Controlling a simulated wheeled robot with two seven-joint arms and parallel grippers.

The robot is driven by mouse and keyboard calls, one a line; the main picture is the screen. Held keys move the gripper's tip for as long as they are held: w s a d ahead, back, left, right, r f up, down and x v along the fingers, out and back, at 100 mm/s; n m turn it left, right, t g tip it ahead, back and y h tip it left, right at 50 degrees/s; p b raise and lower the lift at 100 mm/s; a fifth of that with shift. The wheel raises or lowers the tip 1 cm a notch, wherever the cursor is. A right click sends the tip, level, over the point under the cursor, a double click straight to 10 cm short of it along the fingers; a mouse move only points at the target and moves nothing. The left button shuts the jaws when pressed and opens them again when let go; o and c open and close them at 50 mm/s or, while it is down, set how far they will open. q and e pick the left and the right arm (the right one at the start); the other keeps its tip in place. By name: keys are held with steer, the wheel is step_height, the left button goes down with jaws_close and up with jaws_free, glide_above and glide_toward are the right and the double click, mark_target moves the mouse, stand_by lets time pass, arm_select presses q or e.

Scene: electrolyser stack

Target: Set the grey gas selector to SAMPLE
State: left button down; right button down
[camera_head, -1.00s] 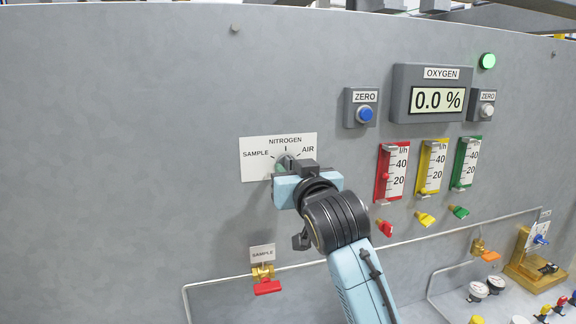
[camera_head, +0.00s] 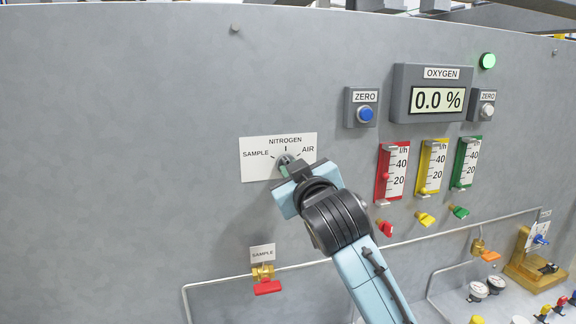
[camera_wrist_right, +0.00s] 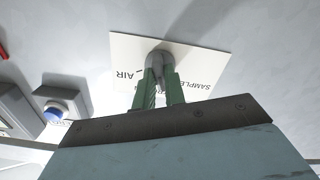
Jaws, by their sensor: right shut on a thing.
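The grey gas selector knob (camera_wrist_right: 158,62) sits on a white label plate (camera_head: 252,172) marked SAMPLE, NITROGEN and AIR on the grey panel. My right gripper (camera_head: 284,164) is at the knob, and in the right wrist view its two green fingers (camera_wrist_right: 159,88) are shut on it from both sides. In the head view the gripper covers much of the knob, so I cannot tell exactly where its pointer stands. My left gripper is not in view.
A blue ZERO button (camera_head: 365,114) and the OXYGEN display (camera_head: 433,95) reading 0.0 % are to the upper right. Red, yellow and green flow meters (camera_head: 431,167) stand right of my arm. A red-handled sample valve (camera_head: 266,287) and pipe lie below.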

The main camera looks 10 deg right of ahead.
steer(key=n, duration=0.4)
steer(key=shift+n, duration=0.3)
steer(key=shift+n, duration=1.1)
steer(key=c, duration=1.9)
jaws_free()
steer(key=shift+n, duration=0.3)
steer(key=o, duration=0.6)
steer(key=shift+s+d, duration=0.1)
steer(key=shift+s, duration=3.45)
